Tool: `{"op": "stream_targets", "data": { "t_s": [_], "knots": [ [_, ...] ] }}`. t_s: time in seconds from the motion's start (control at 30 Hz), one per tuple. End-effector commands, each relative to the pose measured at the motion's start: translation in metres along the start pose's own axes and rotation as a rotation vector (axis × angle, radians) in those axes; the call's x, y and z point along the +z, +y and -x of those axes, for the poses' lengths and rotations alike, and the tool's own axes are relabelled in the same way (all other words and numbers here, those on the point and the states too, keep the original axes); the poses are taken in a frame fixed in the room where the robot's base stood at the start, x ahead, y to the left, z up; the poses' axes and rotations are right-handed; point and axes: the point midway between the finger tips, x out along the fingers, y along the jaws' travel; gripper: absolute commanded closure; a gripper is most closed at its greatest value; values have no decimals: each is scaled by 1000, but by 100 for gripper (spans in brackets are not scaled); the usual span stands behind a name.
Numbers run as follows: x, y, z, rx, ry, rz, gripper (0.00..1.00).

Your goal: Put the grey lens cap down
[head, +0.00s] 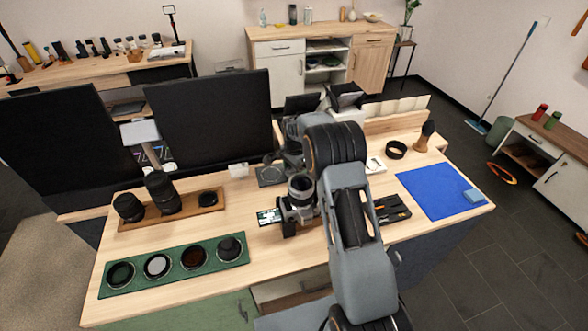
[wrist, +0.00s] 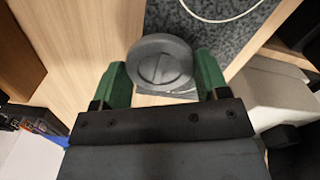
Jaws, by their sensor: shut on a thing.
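The grey lens cap (wrist: 160,62) is a round disc with a raised bar across its face, in the upper middle of the wrist view. My gripper (wrist: 162,80) has its two green fingers shut on it, one at each side. Beside and beyond the cap lies a dark speckled mat (wrist: 215,38), with pale wood to its left. I cannot tell how high the cap is above the surface. In the head view the mat (head: 272,176) shows as a small dark square left of my arm. My arm largely hides the gripper there, and I cannot make out the cap.
A camera (head: 300,200) stands on the wooden table (head: 285,250) just in front of the mat. A green mat (head: 215,264) with round filters and a wooden board (head: 188,217) with lenses lie left. A blue cloth (head: 430,195) lies right. A pale cable (wrist: 225,18) crosses the speckled mat.

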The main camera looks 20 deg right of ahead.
Motion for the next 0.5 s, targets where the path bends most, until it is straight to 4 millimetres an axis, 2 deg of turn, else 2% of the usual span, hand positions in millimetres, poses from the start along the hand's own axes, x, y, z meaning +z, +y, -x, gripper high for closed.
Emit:
{"op": "stream_targets", "data": {
  "t_s": [0.4, 0.43, 0.5],
  "knots": [
    [0, 0, -7, -1, 0, 0, 59],
    [0, 0, -6, -1, 1, 0, 30],
    [0, 0, -6, -1, 0, 0, 24]
  ]
}}
